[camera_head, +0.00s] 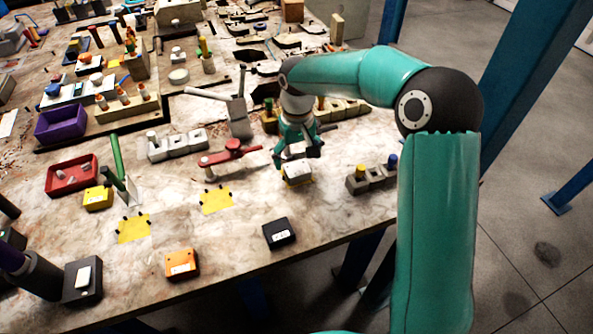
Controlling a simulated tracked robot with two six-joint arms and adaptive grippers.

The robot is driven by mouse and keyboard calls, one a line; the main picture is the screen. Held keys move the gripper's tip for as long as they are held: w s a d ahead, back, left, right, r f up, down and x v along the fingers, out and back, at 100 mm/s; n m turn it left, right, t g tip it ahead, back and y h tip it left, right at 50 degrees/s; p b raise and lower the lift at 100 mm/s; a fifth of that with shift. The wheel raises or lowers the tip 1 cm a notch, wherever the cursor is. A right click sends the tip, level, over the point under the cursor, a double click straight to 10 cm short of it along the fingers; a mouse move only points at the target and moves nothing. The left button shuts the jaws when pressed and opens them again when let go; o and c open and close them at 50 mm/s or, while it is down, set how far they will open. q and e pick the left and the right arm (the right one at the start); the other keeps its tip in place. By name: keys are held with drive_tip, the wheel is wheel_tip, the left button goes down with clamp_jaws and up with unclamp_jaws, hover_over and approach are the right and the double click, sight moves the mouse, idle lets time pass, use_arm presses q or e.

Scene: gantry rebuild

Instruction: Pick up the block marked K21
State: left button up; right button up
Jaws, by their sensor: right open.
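My right gripper (297,160) points down and is open, with its fingers just above and around the top of a small white-and-yellow block (297,178). The fingers partly hide this block, and I cannot tell whether they touch it. Other small labelled blocks stand on the table: a black one (279,234), an orange one (182,264) and a yellow one (98,198). Their markings are too small to read, so I cannot tell which block is K21. My left gripper is not in view.
Near the right gripper are a red clamp lever (232,155), a grey upright bracket (238,117) and a grey holder with coloured pegs (370,178). Yellow mats (216,199) lie on the marbled table. A red tray (72,176) stands left. The front right tabletop is mostly clear.

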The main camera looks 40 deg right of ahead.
sight(297, 167)
wheel_tip(297, 167, down, 3)
drive_tip(key=shift+f, duration=0.15)
drive_tip(key=shift+c, duration=0.2)
drive_tip(key=c, duration=1.3)
drive_tip(key=shift+c, duration=0.5)
